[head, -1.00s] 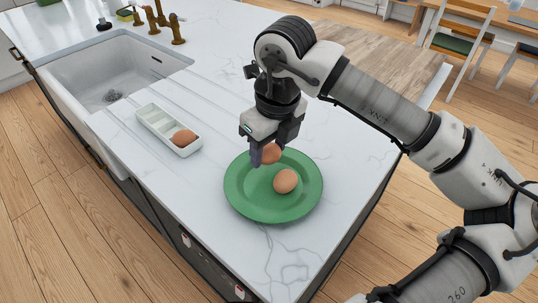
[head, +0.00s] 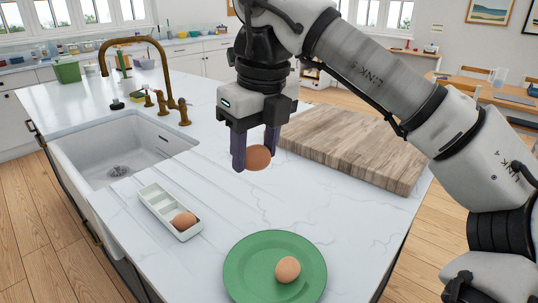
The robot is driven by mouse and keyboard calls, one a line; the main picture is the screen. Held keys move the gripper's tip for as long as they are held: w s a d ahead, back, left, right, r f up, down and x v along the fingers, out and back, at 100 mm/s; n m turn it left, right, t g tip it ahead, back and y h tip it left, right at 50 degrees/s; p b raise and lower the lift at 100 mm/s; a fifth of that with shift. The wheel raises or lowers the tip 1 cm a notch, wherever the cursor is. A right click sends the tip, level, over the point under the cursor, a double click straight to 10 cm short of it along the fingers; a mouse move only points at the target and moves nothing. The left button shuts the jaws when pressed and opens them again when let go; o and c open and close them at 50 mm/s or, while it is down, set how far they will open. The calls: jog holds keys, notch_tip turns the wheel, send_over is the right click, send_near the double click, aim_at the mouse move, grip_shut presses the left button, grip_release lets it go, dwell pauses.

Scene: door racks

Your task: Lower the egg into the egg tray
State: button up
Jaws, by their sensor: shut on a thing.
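My gripper (head: 255,152) is shut on a brown egg (head: 258,158), which sits between its two dark fingers. It holds the egg up above the counter, in the picture above the green plate. The white egg tray (head: 153,203) lies on the counter to the left and has a row of compartments. One brown egg (head: 184,219) sits in its near end compartment; the other compartments look empty. Another brown egg (head: 288,269) lies on the green plate (head: 246,272) at the bottom of the view.
A white sink (head: 85,165) with a brass tap (head: 163,65) is left of and behind the tray. A thick wooden board (head: 355,148) lies on the counter at right. The white counter (head: 215,200) between tray and plate is clear.

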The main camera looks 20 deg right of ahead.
jog(key=w+a+f+b, duration=0.2)
jog(key=w+a+f, duration=1.1)
jog(key=a, duration=0.3)
jog(key=shift+w+a+b, duration=0.3)
jog(key=shift+w, duration=0.55)
jog(key=shift+f+b, duration=0.7)
jog(key=shift+f, duration=0.35)
jog(key=shift+f+b, duration=1.25)
jog(key=shift+f, duration=0.5)
dwell(0.4)
jog(key=o, duration=0.7)
jog(key=shift+r, duration=0.1)
